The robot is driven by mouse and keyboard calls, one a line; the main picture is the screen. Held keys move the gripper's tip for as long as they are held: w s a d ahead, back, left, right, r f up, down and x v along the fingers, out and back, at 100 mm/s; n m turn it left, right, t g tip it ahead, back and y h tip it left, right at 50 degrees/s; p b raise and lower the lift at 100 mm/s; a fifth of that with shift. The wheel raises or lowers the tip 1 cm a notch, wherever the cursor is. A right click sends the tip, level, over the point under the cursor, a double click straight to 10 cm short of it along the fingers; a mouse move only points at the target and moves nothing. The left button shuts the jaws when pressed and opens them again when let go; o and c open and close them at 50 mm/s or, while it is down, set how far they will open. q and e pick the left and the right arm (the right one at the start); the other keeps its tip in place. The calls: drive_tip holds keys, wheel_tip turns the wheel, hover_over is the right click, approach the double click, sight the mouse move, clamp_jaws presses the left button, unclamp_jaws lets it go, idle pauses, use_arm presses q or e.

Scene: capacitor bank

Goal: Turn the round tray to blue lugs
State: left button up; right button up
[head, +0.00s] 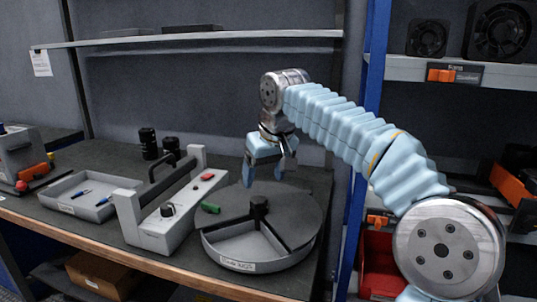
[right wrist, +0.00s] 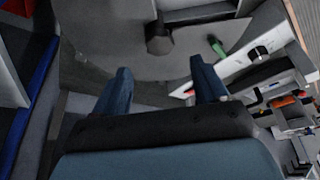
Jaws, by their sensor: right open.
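The round tray (head: 283,263) stands on the workbench, with a dark flat cover (head: 300,208) over most of it. The cover's opening faces the front and shows a pale grey compartment that looks empty. A dark centre knob (head: 259,207) rises from the cover, and it also shows in the right wrist view (right wrist: 160,40). A green tab (head: 210,208) sits at the tray's left edge. I see no blue lugs in the opening; what lies under the cover is hidden. My right gripper (head: 264,178) is open and empty above the cover's back part, fingers pointing down. My left gripper is out of view.
A grey device with a black handle (head: 160,170) stands close to the tray's left. A shallow bin (head: 70,205) with small blue items lies further left. Black cylinders (head: 148,143) stand behind. A shelf (head: 200,38) hangs above; a blue post (head: 375,60) stands at right.

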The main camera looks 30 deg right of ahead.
drive_tip(key=v, duration=0.5)
drive_tip(key=shift+p, duration=0.4)
drive_tip(key=shift+f, duration=0.1)
